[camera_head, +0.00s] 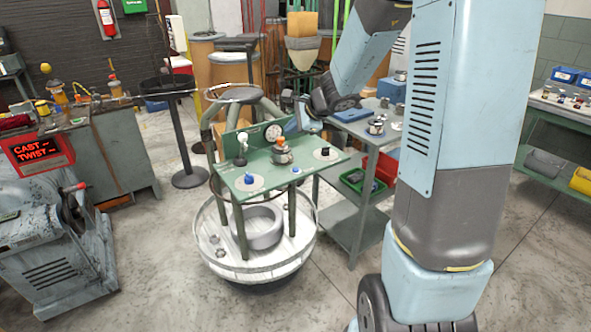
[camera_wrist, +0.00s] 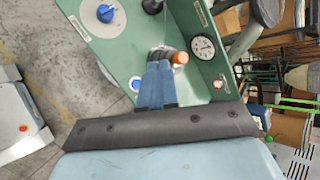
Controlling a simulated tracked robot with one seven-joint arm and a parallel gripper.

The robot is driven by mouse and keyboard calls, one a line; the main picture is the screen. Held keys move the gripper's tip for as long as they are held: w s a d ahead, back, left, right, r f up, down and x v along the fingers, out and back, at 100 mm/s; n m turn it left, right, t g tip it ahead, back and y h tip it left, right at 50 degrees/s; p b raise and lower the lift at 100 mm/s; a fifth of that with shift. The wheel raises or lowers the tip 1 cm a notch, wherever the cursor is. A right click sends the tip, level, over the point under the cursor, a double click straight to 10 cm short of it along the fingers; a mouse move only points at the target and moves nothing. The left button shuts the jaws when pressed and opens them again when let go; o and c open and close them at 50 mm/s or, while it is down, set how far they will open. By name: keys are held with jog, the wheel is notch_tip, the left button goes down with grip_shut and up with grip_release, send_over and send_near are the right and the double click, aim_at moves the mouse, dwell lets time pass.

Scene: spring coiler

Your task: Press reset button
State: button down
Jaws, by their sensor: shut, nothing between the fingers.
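The green spring coiler bench (camera_head: 268,183) stands in the middle of the head view. On its top are a small blue button (camera_head: 295,170), a blue knob (camera_head: 249,178), a black knob (camera_head: 325,152) and a metal part with an orange top (camera_head: 282,152). A round gauge (camera_head: 273,132) is on its upright back panel. In the wrist view, a small red and white round piece (camera_wrist: 218,84) shows on that panel. No label reads as reset. My gripper (camera_wrist: 160,62) is shut and empty above the bench, with its blue fingers overlapping the metal part in view.
A white-headed lever (camera_head: 242,145) stands at the bench's left rear. A green side table (camera_head: 345,198) with red and green bins is close on the right. The floor between is clear.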

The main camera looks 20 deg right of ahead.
aim_at(297, 171)
jog(key=w+d+f+m, duration=0.2)
jog(key=w+f+m, duration=0.1)
jog(key=f, duration=0.1)
jog(key=shift+w+d+f+m+h, duration=0.3)
jog(key=shift+d+f+h, duration=0.05)
jog(key=shift+h, duration=0.05)
jog(key=shift+f, duration=4.4)
jog(key=shift+s+f, duration=0.1)
jog(key=shift+f, duration=0.05)
jog(key=shift+f, duration=0.2)
jog(key=shift+f, duration=0.35)
jog(key=shift+r, duration=0.8)
